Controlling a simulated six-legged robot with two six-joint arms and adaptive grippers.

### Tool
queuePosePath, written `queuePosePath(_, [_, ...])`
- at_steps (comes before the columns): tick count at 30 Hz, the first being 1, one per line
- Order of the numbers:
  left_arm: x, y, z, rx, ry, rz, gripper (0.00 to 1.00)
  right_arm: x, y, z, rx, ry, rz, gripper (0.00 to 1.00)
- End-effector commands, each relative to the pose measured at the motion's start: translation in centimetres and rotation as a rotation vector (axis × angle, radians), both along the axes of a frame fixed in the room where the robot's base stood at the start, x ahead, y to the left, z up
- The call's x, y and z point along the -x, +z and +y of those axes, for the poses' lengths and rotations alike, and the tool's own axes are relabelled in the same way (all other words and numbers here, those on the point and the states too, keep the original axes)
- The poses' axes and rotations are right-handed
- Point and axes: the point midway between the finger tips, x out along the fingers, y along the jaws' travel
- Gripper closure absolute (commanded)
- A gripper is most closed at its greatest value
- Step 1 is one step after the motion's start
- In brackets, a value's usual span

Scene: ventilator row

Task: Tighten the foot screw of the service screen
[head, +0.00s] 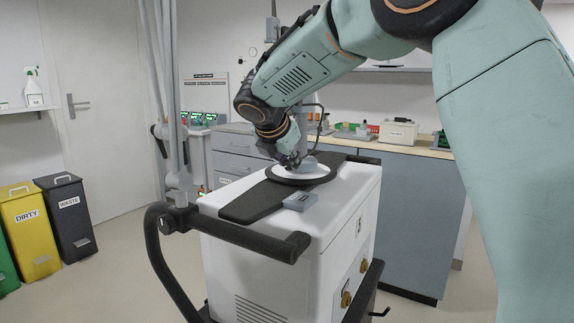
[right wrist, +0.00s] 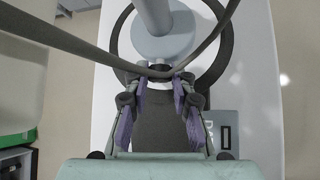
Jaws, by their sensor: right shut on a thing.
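The foot of the service screen stands on top of a white ventilator cart (head: 230,200). It is a pale disc with a dark ring (head: 305,180) around it and a grey post (head: 299,120) rising from it; the post also shows in the right wrist view (right wrist: 153,15). The foot screw (right wrist: 160,69) is a small dark knob at the near side of the foot. My right gripper (head: 291,162) reaches down to the foot. In the right wrist view its purple-padded fingers (right wrist: 160,84) are shut on the screw, partly hidden by a dark cable. My left gripper is not in view.
A dark pad (head: 252,202) and a small grey box (head: 300,202) lie on the cart top. A black handle (head: 240,236) rims the cart's near side. Bins (head: 68,218) stand left; a counter (head: 405,215) stands behind.

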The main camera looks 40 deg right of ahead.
Motion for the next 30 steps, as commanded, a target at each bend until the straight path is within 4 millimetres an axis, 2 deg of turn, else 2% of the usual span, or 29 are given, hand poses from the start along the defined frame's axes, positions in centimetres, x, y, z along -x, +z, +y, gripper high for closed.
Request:
queuePosePath(1, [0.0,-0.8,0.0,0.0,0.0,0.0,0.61,0.1,-0.3,-0.1,-0.015,0.0,-0.031,1.0])
queuePosePath(18, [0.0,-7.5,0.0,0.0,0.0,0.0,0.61,0.5,-0.6,-0.3,-0.146,0.0,-0.333,1.0])
queuePosePath(30, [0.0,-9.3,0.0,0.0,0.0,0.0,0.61,0.6,-0.5,-0.3,-0.188,-0.001,-0.424,1.0])
